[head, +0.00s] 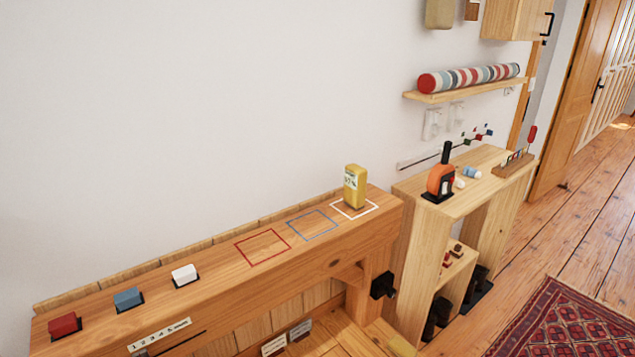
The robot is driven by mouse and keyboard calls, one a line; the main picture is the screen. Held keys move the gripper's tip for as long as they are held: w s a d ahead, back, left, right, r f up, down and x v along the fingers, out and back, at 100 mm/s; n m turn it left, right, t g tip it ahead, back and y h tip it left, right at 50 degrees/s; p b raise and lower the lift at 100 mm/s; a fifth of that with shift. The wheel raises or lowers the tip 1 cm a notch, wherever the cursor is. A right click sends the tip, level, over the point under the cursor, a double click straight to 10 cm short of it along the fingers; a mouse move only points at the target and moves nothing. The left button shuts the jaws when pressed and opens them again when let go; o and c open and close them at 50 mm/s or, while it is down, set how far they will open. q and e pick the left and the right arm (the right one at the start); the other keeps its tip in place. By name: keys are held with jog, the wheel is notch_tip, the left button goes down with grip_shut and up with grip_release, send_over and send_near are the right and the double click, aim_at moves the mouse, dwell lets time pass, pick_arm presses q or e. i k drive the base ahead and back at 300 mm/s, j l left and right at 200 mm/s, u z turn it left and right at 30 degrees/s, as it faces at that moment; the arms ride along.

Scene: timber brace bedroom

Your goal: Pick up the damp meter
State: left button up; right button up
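A yellow upright device, which looks like the damp meter (354,187), stands at the right end of the timber beam (220,277). Its base is inside or on the white outlined square (371,207). It has a pale label with dark marks on its front face. Neither of my grippers is in the head view, and nothing touches the yellow device.
Red (65,325), blue (128,299) and white (185,274) blocks sit on the beam's left part. Red (263,247) and blue (312,224) outlined squares are empty. A wooden shelf unit (470,187) with an orange tool (440,180) stands right of the beam.

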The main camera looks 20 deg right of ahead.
aim_at(355, 176)
jog(key=i+l+u, duration=0.15)
jog(key=l+u, duration=0.25)
jog(key=l, duration=0.7)
jog(key=l+u, duration=0.4)
jog(key=l, duration=0.7)
